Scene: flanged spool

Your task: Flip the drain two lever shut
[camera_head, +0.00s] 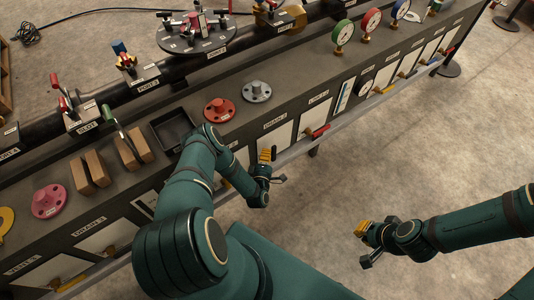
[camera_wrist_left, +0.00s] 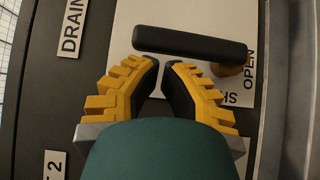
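In the head view, my left gripper (camera_head: 272,166) is at the console front by the DRAIN 2 panel (camera_head: 274,140); the lever is not clear there. My right gripper (camera_head: 367,245) is open and empty over the floor.
A red-handled lever (camera_head: 317,131) sits on the panel to the right. A rail (camera_head: 345,123) runs along the console's lower front. Flanged spools, a black tray (camera_head: 172,127) and gauges stand on top.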

